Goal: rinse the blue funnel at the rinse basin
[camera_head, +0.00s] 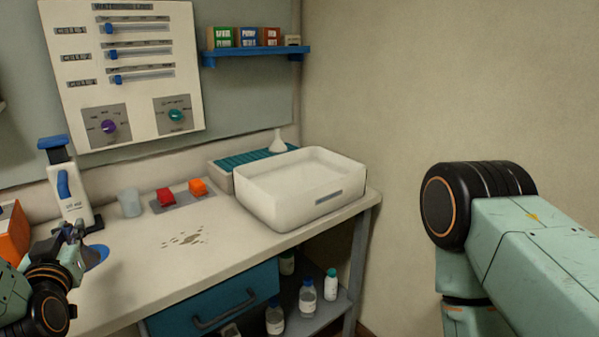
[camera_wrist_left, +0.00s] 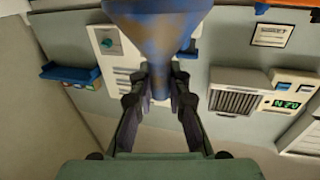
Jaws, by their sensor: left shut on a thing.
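My left gripper (camera_head: 84,240) is low at the left in the head view, above the left end of the counter. It is shut on the blue funnel (camera_head: 97,257), whose cone partly shows beside the fingers. In the left wrist view the funnel (camera_wrist_left: 155,28) fills the top middle, with brownish marks on its blue surface, between the fingertips (camera_wrist_left: 160,84). The white rinse basin (camera_head: 268,206) stands at the counter's right end, well to the right of the gripper. My right gripper is out of view.
A white dispenser (camera_head: 75,207) with blue parts stands behind the left gripper. A white cup (camera_head: 130,202) and red and orange blocks (camera_head: 198,187) are behind a brown stain (camera_head: 186,238). A teal rack (camera_head: 226,161) and a white funnel (camera_head: 278,143) sit behind the basin.

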